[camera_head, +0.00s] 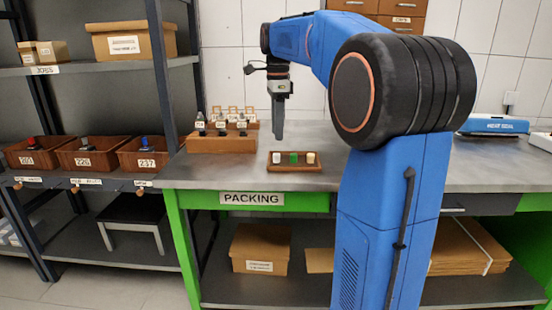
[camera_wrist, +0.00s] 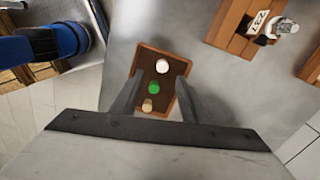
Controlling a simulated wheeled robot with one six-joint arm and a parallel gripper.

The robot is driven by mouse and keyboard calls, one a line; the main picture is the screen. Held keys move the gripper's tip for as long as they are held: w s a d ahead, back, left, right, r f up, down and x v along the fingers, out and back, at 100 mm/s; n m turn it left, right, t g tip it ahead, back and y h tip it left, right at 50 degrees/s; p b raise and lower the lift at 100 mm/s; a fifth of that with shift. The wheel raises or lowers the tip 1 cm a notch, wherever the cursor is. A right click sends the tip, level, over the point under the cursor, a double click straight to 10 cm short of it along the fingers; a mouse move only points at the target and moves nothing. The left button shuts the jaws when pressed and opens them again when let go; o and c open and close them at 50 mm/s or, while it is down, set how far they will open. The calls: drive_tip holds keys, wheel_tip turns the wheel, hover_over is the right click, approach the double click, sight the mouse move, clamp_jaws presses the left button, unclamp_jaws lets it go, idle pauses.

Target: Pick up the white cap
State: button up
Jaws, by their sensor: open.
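A small brown tray (camera_head: 295,168) lies on the packing table and holds a row of three caps. The white cap (camera_head: 276,157) is at the left end in the head view. A green cap (camera_head: 293,158) is in the middle and a cream cap (camera_head: 310,158) is at the right end. In the wrist view the white cap (camera_wrist: 163,67) is at the far end of the tray (camera_wrist: 148,58). The green cap (camera_wrist: 154,88) and the tan-looking cap (camera_wrist: 147,105) are nearer. My gripper (camera_wrist: 157,80) is open and empty above the tray, its fingers apart on either side.
A wooden rack (camera_head: 222,143) with several bottle-like parts stands left of the tray, and its edge shows in the wrist view (camera_wrist: 232,25). A blue-and-white device (camera_head: 492,124) sits far right. Bare table (camera_head: 225,172) surrounds the tray.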

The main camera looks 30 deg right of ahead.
sight(277, 154)
drive_tip(key=shift+w+d+f, duration=0.1)
drive_tip(key=shift+f, duration=1.8)
drive_tip(key=shift+w+d+f, duration=0.1)
drive_tip(key=shift+f, duration=1.8)
clamp_jaws()
